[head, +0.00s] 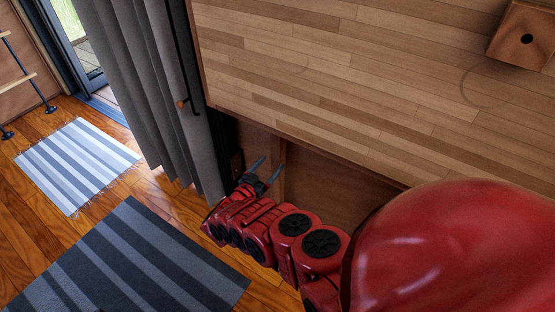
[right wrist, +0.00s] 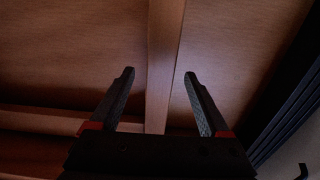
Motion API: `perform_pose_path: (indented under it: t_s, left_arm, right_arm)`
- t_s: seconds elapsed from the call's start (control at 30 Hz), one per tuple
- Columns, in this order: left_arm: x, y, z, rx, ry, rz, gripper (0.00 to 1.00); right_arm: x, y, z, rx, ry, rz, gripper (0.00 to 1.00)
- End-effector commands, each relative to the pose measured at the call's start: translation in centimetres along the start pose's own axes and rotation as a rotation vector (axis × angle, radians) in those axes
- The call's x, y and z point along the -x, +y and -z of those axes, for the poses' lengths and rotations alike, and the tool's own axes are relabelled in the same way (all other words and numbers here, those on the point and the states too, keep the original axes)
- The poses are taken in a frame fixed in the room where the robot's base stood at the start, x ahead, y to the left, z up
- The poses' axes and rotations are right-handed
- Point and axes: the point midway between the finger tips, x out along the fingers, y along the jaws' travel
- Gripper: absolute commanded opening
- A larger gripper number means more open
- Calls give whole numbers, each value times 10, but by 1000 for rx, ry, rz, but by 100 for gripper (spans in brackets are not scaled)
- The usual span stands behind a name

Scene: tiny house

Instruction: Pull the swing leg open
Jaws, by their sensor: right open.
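An upright brown wooden bar, which looks like the swing leg (right wrist: 164,50), shows in the right wrist view against brown panels. In the head view a narrow upright part of it (head: 283,165) shows below the light plank-patterned tabletop (head: 330,75). My right gripper (head: 268,171) is open and empty, low beneath the tabletop's edge. In the right wrist view its two fingers (right wrist: 158,74) point toward the bar, one on each side of it in the picture. I cannot tell how far the fingertips are from it. My left gripper is not in view.
A grey curtain (head: 150,85) hangs left of the gripper, beside a glass door. A dark striped rug (head: 130,265) and a light striped rug (head: 75,165) lie on the wooden floor (head: 25,245). A wooden block (head: 520,35) sits at the upper right.

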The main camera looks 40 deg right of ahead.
Motion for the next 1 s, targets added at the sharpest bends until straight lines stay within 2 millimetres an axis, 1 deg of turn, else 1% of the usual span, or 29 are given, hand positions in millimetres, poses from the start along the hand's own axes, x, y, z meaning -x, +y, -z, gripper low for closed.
perform_pose_path:
  t_s: [0.03,0.1,0.2,0.3,0.43,0.67,0.77,0.8,0.87,1.0]
  left_arm:
    - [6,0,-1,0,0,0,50]
    - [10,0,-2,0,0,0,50]
    - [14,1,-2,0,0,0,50]
    - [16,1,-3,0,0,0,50]
    - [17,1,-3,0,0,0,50]
    - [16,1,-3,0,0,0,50]
    - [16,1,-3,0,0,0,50]
    - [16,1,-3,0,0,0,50]
    - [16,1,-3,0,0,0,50]
    - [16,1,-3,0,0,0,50]
  right_arm:
    - [-11,0,-3,-1,1,-2,80]
    - [-24,0,-3,0,-1,-1,80]
    - [-38,-1,-3,-2,0,0,80]
    - [-48,0,-1,-2,1,-1,80]
    - [-54,-1,0,-1,0,2,80]
    - [-54,-1,0,-1,-1,2,80]
    - [-54,-1,0,-1,-1,2,64]
    - [-54,-1,0,-1,-1,2,57]
    - [-54,-1,0,-1,-1,2,46]
    - [-54,-1,0,-1,-1,2,21]
